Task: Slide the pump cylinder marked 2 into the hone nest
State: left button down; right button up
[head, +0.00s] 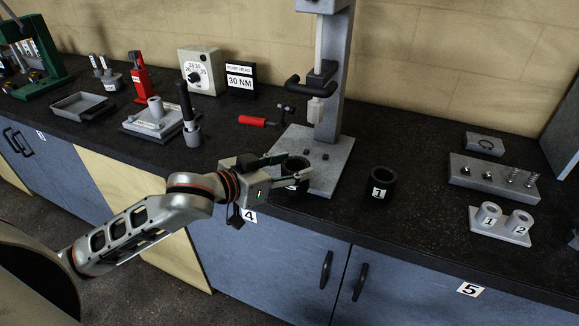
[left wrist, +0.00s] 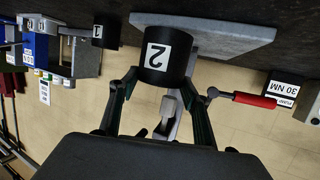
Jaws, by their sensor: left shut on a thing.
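My left gripper (head: 283,172) is shut on the black pump cylinder marked 2 (head: 296,164). In the left wrist view the cylinder (left wrist: 163,55) appears upside down, its white label facing the camera between the two fingers (left wrist: 158,80). In the head view it is upright at the front left of the grey base plate (head: 335,160) of a tall stand; I cannot tell whether it touches the plate. Two small dark pegs stand on the plate behind it, below the stand's spindle (head: 316,108). Which part is the nest is not labelled. My right gripper is out of view.
A black cylinder marked 1 (head: 380,184) stands right of the plate. Farther right are a grey sleeve block (head: 500,226) and a parts rack (head: 493,180). A red-handled tool (head: 258,121) lies left of the stand. The bench's front edge is close below my gripper.

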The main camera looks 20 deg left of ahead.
pick_arm(q)
jog(key=shift+w+d+f, duration=0.1)
jog(key=shift+w+f, duration=0.1)
jog(key=shift+w, duration=1.9)
jog(key=shift+w+d+f, duration=0.1)
jog(key=shift+w+f, duration=0.1)
jog(key=shift+w, duration=1.85)
jog(key=shift+w+d+f, duration=0.1)
jog(key=shift+w+f, duration=0.1)
jog(key=shift+w, duration=1.9)
jog(key=c, duration=1)
grip_release()
jog(key=shift+o, duration=0.2)
jog(key=shift+f, duration=0.3)
jog(key=v, duration=1.2)
jog(key=shift+r, duration=0.25)
jog(key=shift+s, duration=0.1)
